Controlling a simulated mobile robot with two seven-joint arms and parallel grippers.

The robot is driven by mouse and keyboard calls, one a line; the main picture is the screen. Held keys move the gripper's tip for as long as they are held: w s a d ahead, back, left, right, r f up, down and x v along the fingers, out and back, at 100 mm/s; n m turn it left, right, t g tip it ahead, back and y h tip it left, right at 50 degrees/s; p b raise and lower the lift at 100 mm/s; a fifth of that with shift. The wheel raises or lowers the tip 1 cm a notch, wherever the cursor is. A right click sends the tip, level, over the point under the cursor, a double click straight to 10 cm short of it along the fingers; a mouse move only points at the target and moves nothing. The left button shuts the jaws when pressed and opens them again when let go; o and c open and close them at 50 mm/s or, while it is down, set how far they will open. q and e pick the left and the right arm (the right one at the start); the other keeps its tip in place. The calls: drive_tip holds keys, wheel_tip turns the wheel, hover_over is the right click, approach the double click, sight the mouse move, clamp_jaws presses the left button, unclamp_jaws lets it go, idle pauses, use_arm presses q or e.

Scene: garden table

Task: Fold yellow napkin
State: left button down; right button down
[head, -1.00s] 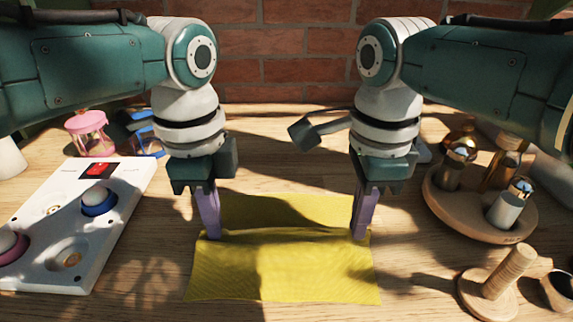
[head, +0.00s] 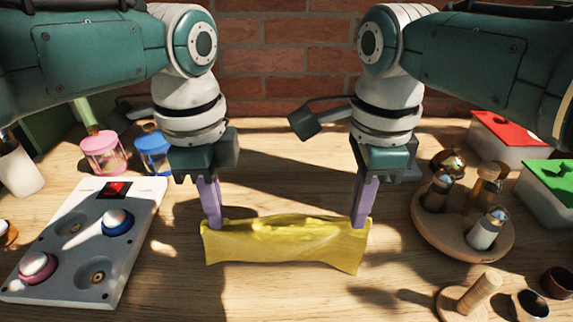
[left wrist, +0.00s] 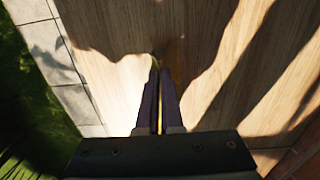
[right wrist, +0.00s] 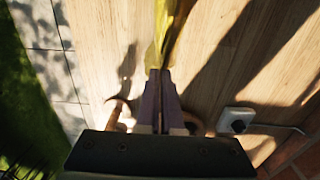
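The yellow napkin (head: 285,245) is stretched between my two grippers in the head view. Its back edge is bunched, and its front part drops toward me in a narrow band. I cannot tell whether its lower edge touches the table. My left gripper (head: 214,224) is shut on its left back corner; a thin yellow strip shows between the fingers in the left wrist view (left wrist: 157,72). My right gripper (head: 359,225) is shut on its right back corner, and yellow cloth (right wrist: 168,30) shows beyond its fingertips in the right wrist view.
A white panel (head: 140,200) with knobs lies at the left. A pink hourglass (head: 104,152) and a blue one (head: 153,152) stand behind it. A round wooden tray (head: 460,247) with bottles is at the right, a wooden peg stand (head: 478,295) at front right. Wood in front of the napkin is clear.

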wheel_tip(320, 180, up, 6)
drive_tip(key=p, duration=0.4)
drive_tip(key=shift+p, duration=0.35)
drive_tip(key=shift+w+a, duration=0.1)
